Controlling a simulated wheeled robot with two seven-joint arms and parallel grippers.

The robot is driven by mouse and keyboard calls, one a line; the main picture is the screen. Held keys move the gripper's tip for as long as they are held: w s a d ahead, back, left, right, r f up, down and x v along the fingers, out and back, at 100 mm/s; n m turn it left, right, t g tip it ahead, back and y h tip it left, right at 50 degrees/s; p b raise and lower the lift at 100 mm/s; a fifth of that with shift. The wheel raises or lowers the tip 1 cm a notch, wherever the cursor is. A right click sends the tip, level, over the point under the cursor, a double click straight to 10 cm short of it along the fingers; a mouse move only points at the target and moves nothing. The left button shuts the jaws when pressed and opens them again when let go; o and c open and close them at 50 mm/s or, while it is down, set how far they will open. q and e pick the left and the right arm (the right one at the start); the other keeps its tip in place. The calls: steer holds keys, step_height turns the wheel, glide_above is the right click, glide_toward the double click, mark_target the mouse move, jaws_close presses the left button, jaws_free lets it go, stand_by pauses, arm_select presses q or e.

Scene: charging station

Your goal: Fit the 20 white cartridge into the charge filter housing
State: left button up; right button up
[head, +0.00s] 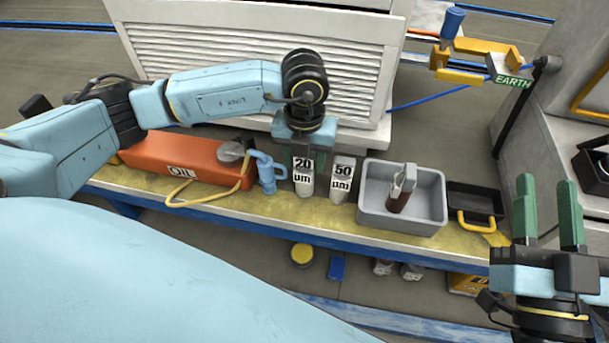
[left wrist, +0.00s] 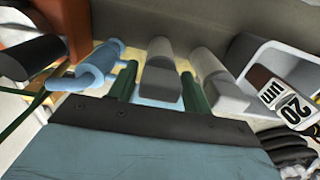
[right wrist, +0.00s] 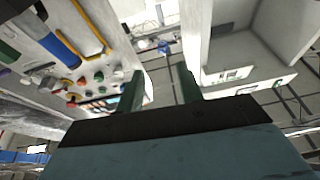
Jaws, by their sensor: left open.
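The 20 white cartridge (head: 304,187) stands upright on the yellow bench, with its "20 um" label facing me. My left gripper (head: 303,152) is over it, pointing down and open. In the left wrist view the cartridge (left wrist: 161,82) shows between the two green fingers, and I cannot tell whether they touch it. The 50 white cartridge (head: 341,180) stands just to the right, outside the fingers. My right gripper (head: 548,202) is open and empty at the right, away from the bench objects.
A grey bin (head: 374,213) holds a brown-stained cartridge (head: 399,197), labelled 20 um in the left wrist view. A black tray (head: 478,200) is right of the bin. A louvred panel (head: 230,50) rises behind.

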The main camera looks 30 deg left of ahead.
arm_select(q)
steer(key=shift+f, duration=0.25)
steer(key=c, duration=0.8)
steer(key=shift+r, duration=0.2)
